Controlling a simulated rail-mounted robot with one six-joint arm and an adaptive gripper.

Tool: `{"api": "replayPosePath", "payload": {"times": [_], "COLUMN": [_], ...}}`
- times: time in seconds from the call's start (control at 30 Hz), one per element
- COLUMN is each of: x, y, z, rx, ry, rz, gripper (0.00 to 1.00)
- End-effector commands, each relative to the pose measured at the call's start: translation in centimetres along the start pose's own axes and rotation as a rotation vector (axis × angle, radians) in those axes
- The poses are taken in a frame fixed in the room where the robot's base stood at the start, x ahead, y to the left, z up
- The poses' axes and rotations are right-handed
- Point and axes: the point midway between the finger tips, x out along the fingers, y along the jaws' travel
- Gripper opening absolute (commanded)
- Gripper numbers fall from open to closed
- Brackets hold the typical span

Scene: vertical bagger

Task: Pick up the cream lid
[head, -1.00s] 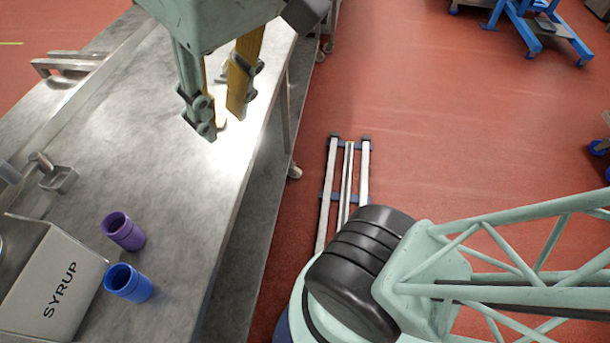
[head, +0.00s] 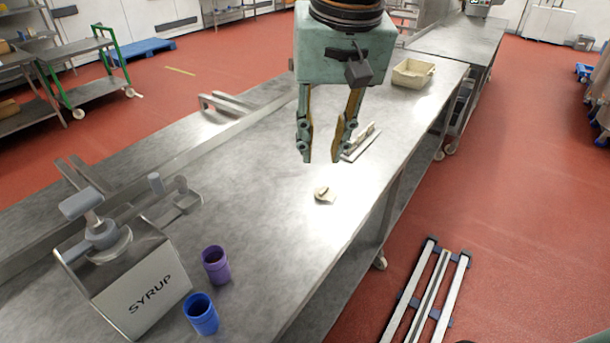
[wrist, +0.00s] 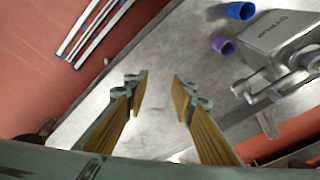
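A small cream piece that looks like the lid (head: 325,195) lies on the steel table (head: 262,215) in the head view, with a raised bit on top. My gripper (head: 321,160) hangs pointing down, its fingertips just above and behind the lid in the picture. Its two fingers, with yellowish inner pads, are apart with nothing between them. In the wrist view my gripper (wrist: 161,77) also shows a clear gap between its fingers. I cannot make out the lid in the wrist view.
A SYRUP dispenser (head: 145,292), a purple cup (head: 215,265) and a blue cup (head: 201,314) stand at the near left. Behind my gripper are a flat metal piece with a cream part (head: 361,142) and a cream tray (head: 413,73). The table around the lid is clear.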

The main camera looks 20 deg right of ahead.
Motion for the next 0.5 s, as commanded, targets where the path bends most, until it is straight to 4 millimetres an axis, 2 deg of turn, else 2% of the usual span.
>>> {"api": "replayPosePath", "payload": {"times": [0.5], "x": [4.8], "y": [0.4], "z": [-8.0], "rx": [0.18], "ry": [-0.057], "rz": [0.029], "gripper": [0.23]}}
